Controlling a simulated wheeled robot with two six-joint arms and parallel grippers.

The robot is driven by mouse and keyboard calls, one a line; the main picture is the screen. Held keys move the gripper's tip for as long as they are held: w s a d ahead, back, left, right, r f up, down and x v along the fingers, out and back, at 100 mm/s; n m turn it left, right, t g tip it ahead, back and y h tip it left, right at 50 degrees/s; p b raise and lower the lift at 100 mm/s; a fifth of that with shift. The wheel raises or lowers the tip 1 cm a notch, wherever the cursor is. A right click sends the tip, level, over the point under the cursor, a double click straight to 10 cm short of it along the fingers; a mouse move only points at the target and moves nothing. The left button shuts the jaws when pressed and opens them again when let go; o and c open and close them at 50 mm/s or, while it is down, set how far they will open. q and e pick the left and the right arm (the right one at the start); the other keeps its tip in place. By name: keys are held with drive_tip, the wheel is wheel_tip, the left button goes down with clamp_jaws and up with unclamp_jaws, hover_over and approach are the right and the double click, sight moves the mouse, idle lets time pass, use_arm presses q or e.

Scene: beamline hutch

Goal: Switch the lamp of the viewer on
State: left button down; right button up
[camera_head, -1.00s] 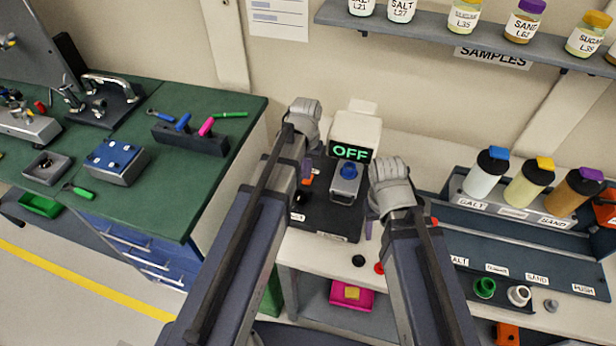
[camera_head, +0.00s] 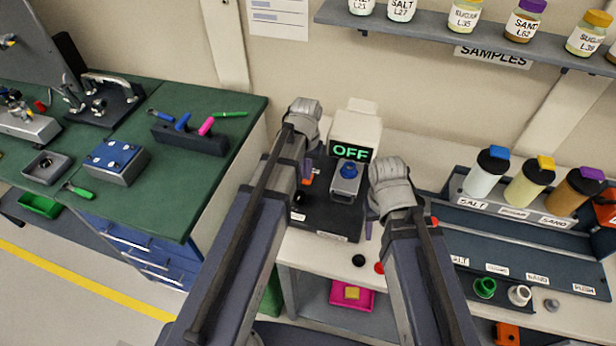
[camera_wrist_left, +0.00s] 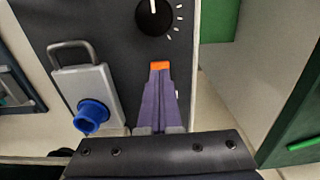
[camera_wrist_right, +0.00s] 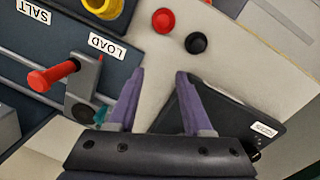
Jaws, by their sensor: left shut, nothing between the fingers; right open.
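The viewer is a pale box with a screen (camera_head: 350,152) reading OFF in green, on a black base (camera_head: 325,212). A grey block with a blue cap (camera_head: 348,170) stands on the base; both also show in the left wrist view (camera_wrist_left: 90,115). An orange piece (camera_wrist_left: 159,66), apparently a switch on the base, lies at my left gripper's fingertips. A dial with a white pointer (camera_wrist_left: 155,15) is just beyond it. My left gripper (camera_wrist_left: 160,75) is shut and empty; I cannot tell if it touches the orange piece. My right gripper (camera_wrist_right: 160,75) is open and empty beside the base.
A black knob (camera_wrist_right: 196,43) and a red knob (camera_wrist_right: 163,21) are on the pale counter near my right gripper. A rack of bottles (camera_head: 500,238) stands at the right. A green bench (camera_head: 215,165) is at the left. A sample shelf (camera_head: 430,25) hangs above.

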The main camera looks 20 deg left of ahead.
sight(306, 182)
use_arm(q)
drive_tip(key=shift+f+b, duration=0.8)
use_arm(e)
drive_tip(key=shift+f, duration=0.85)
use_arm(q)
drive_tip(key=shift+r, duration=0.15)
use_arm(e)
drive_tip(key=shift+r, duration=0.15)
use_arm(q)
wheel_tip(306, 182, up, 7)
drive_tip(key=p, duration=0.7)
use_arm(e)
wheel_tip(306, 182, up, 7)
use_arm(q)
drive_tip(key=shift+s+f, duration=0.1)
drive_tip(key=shift+f, duration=0.1)
use_arm(e)
drive_tip(key=shift+s, duration=0.1)
